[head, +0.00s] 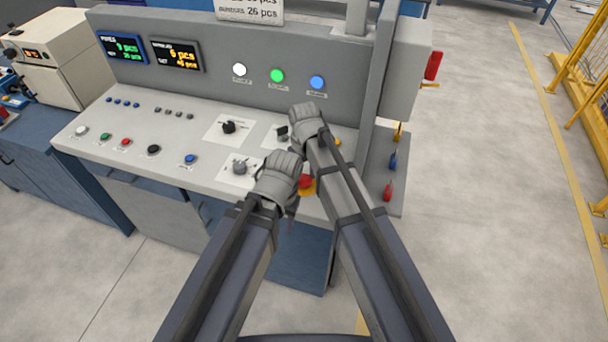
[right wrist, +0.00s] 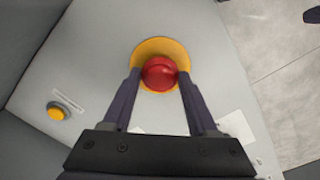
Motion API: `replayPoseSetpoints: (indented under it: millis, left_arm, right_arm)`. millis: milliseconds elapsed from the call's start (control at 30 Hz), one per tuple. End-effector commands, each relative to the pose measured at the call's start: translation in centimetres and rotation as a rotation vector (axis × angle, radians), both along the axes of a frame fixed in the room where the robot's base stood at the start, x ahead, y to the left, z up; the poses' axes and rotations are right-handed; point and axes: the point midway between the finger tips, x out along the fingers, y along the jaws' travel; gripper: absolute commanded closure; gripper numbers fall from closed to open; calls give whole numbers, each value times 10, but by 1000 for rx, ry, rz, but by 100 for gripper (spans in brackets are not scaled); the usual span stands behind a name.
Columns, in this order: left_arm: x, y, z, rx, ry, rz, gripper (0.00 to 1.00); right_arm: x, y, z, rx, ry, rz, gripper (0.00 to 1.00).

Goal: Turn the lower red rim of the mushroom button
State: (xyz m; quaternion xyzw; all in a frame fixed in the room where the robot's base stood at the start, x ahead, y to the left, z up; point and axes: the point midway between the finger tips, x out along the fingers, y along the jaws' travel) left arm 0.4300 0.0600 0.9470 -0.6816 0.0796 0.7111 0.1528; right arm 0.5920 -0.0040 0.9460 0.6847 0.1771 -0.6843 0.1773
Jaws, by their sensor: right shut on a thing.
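The red mushroom button (right wrist: 160,72) sits on a round yellow base (right wrist: 150,48) on the grey panel. My right gripper (right wrist: 160,78) is shut on the button, with one dark finger on each side of its red edge. In the head view the button (head: 306,181) shows in part between my two arms, with some of its yellow base below it. My arms hide the fingers there. The grey end of my left arm shows just left of the button, but its jaws cannot be made out.
The sloped console (head: 110,130) carries several small buttons and black selector knobs (head: 229,127) left of my arms. A yellow button (right wrist: 58,111) lies near the mushroom button. A grey upright post (head: 377,80) stands at the right. Open floor lies right of the console.

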Motion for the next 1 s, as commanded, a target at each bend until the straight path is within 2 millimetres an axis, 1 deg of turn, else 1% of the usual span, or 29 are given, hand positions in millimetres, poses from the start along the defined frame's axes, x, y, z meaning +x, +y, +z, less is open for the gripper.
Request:
replayPoseSetpoints:
  millis: [33, 300, 667, 867, 1000]
  left_arm:
    - [0, 0, 0, 0, 0, 0, 50]
    - [0, 0, 0, 0, 0, 0, 50]
    - [0, 0, 3, 0, 0, 0, 50]
    - [0, 0, 19, 0, 0, 0, 50]
    - [0, 0, 36, 0, 0, 0, 50]
  right_arm:
    - [-1, 0, 0, 0, 1, 0, 40]
    - [0, 0, 0, 0, 1, 1, 11]
    - [0, 0, 3, 0, 0, 1, 11]
    - [0, 0, 19, 0, 0, 1, 11]
    - [0, 0, 36, 0, 0, 1, 11]
